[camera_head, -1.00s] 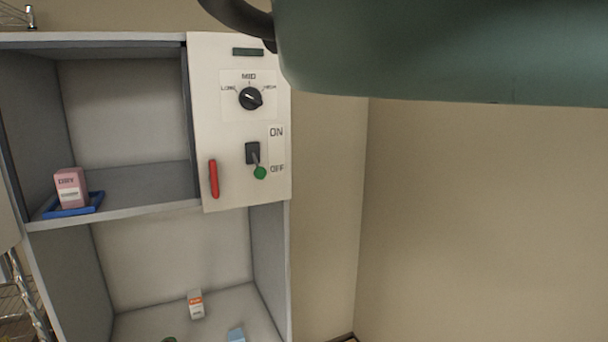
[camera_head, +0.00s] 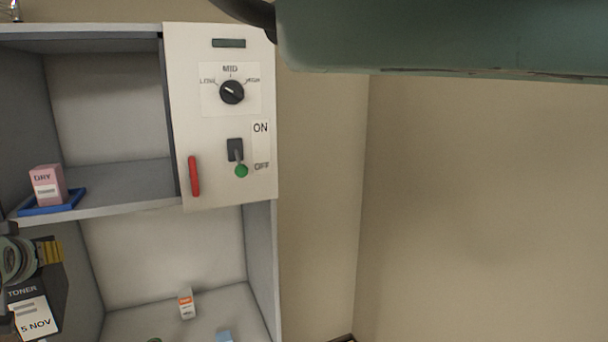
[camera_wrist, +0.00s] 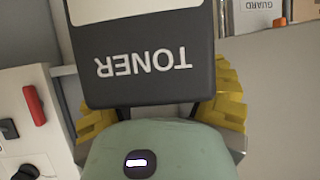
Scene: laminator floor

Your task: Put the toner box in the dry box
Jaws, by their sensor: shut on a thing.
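The toner box (camera_head: 33,312) is dark with a white label reading "5 NOV" and shows at the lower left of the head view. My gripper (camera_head: 50,252), with yellow finger pads, is shut on it in front of the cabinet. In the wrist view the toner box (camera_wrist: 145,65) sits between the pads, its lettering upside down. A grey cabinet (camera_head: 110,205) has open upper and lower compartments. A pink box labelled "DRY" (camera_head: 46,186) stands on a blue tray (camera_head: 75,199) in the upper one.
A small orange-and-white carton (camera_head: 186,303) and a blue item (camera_head: 224,337) stand in the lower compartment. The upper compartment's right part is clear.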

